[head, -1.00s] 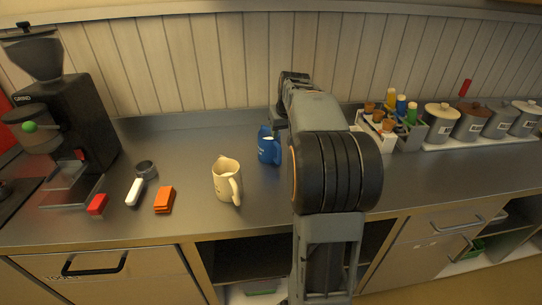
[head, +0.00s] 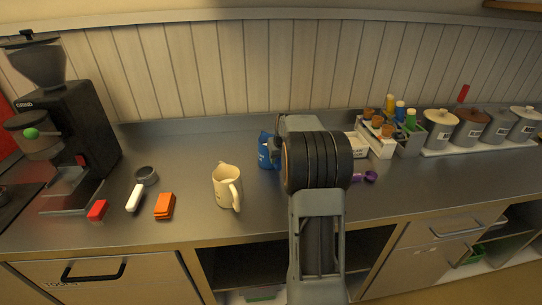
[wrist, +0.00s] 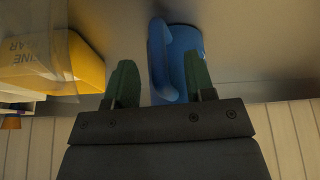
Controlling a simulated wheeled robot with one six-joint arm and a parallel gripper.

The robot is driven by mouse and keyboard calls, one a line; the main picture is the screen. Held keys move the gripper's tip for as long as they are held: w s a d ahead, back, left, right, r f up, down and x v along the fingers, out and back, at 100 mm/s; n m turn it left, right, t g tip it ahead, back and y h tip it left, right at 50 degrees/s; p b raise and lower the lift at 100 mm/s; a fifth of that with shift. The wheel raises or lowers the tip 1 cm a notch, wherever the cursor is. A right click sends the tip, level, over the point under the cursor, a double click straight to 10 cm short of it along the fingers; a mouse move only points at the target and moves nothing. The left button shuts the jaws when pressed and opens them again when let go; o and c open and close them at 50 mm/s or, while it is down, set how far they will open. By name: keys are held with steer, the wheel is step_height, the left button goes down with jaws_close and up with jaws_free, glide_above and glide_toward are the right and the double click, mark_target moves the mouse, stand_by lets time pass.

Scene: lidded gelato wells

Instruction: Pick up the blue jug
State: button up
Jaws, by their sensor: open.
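The blue jug (head: 266,150) stands upright on the steel counter beside my arm, which hides part of it in the head view. In the wrist view the blue jug (wrist: 184,55) shows with its handle toward the gap between my fingers. My gripper (wrist: 158,85) is open, with green fingertips. One finger is left of the jug's handle and the other overlaps the jug's body in the picture. I cannot tell whether either finger touches the jug. My gripper is hidden behind my arm in the head view.
A cream jug (head: 227,186) stands left of the blue jug. A coffee grinder (head: 66,130) and small blocks are further left. A bottle caddy (head: 381,137), lidded wells (head: 440,128) and a purple scoop (head: 370,176) are to the right. A yellow container (wrist: 86,65) is close to my gripper.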

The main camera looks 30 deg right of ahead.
steer(key=shift+x, duration=0.85)
jaws_close()
